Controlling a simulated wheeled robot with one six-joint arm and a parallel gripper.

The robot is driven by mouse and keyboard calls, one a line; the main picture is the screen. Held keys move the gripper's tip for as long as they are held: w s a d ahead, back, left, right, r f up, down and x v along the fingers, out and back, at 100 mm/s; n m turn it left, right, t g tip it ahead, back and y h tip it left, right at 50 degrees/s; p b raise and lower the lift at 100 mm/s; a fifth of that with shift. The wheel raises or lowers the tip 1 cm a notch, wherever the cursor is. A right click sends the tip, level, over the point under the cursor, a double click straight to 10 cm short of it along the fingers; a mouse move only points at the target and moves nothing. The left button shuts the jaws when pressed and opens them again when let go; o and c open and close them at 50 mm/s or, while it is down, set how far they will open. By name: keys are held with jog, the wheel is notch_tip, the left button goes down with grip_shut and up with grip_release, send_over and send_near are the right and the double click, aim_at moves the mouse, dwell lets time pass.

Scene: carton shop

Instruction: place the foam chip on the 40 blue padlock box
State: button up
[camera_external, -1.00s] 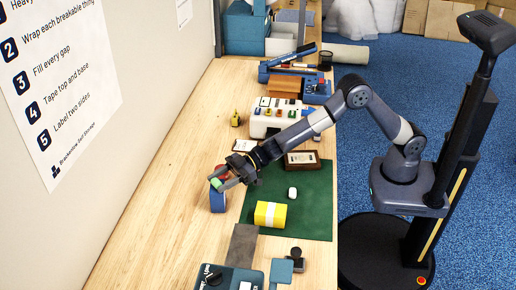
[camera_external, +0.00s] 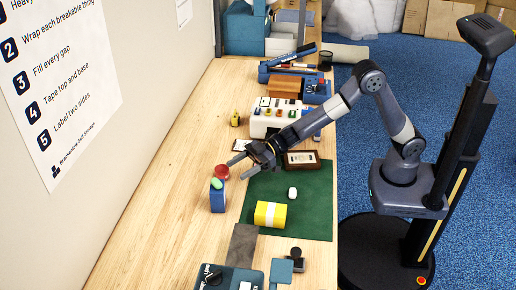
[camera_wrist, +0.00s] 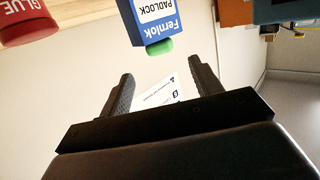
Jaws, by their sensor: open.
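The blue padlock box (camera_external: 217,200) stands upright on the wooden bench, left of the green mat. The green foam chip (camera_external: 216,183) rests on its top face. In the wrist view, which is upside down, the padlock box (camera_wrist: 160,18) shows its "Fernlok PADLOCK" label, and the foam chip (camera_wrist: 159,47) lies against its top end. My gripper (camera_external: 236,168) is open and empty, apart from the chip, to the upper right of the box. In the wrist view its two fingers (camera_wrist: 160,75) are spread with nothing between them.
A red-topped glue container (camera_wrist: 25,22) stands close behind the box, its red part (camera_external: 222,171) visible. A yellow parcel (camera_external: 270,214) and a small white item (camera_external: 292,192) lie on the green mat (camera_external: 316,204). Bench left of the box is clear.

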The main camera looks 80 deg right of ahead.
jog(key=shift+v, duration=2)
jog(key=shift+o, duration=0.2)
